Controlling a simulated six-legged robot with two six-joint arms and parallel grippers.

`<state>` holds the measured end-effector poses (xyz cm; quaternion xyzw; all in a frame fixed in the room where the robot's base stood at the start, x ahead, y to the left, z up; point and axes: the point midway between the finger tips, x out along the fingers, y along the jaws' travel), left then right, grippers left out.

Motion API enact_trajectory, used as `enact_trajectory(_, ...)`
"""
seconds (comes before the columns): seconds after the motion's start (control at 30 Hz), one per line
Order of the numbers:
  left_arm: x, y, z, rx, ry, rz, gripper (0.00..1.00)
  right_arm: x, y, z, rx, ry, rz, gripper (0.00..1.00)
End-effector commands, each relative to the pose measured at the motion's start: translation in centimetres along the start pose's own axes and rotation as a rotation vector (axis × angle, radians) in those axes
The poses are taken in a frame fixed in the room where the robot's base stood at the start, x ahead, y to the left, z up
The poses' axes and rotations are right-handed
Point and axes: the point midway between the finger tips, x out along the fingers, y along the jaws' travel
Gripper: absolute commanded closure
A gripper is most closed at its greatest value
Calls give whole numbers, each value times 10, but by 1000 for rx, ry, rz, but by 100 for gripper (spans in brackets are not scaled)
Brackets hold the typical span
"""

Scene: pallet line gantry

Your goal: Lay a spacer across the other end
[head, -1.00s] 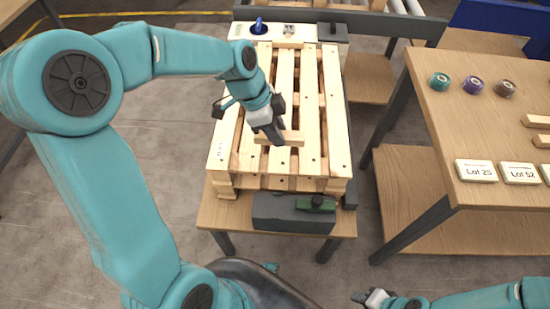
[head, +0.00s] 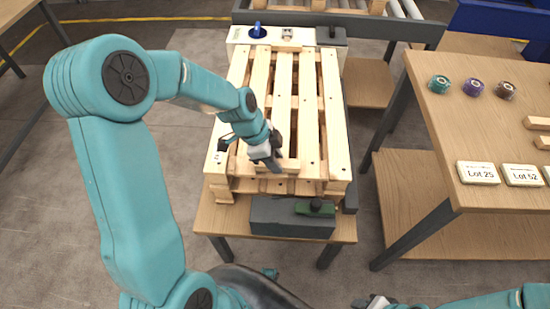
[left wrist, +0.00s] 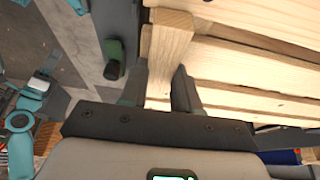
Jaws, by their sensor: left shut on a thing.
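The wooden pallet (head: 310,115) lies on a low table, its slats running away from me. My left gripper (head: 274,163) is over its near end, shut on a short pale wooden spacer (head: 291,165). The spacer lies crosswise to the slats; I cannot tell whether it touches them. In the left wrist view the spacer (left wrist: 168,42) runs out from between the two fingers (left wrist: 160,92), above the pallet slats (left wrist: 240,70). My right gripper (head: 375,302) shows only partly at the bottom edge, and its jaws are unclear.
A white panel with a blue part (head: 257,31) is at the far end. The right table (head: 440,125) holds tape rolls (head: 473,88), lot cards (head: 478,173) and wooden pieces (head: 540,123).

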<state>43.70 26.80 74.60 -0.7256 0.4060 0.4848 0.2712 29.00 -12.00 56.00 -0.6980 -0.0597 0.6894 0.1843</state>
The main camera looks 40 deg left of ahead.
Motion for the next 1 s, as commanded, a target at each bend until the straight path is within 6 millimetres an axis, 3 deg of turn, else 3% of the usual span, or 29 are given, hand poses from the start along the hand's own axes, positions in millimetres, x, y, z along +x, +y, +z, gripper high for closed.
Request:
enact_trajectory(0.03,3,0,1,0,0,0,99,4,1,0,0,0,0,57)
enact_trajectory(0.07,3,0,1,0,0,0,66,3,1,0,0,0,0,57)
enact_trajectory(0.13,1,0,0,0,0,0,44,2,1,0,0,0,0,57)
enact_trajectory(0.53,-7,-1,-1,0,0,-3,44,-3,-1,0,0,0,0,57)
enact_trajectory(1.0,-105,-1,-1,0,1,-3,44,-13,-5,0,0,0,0,57)
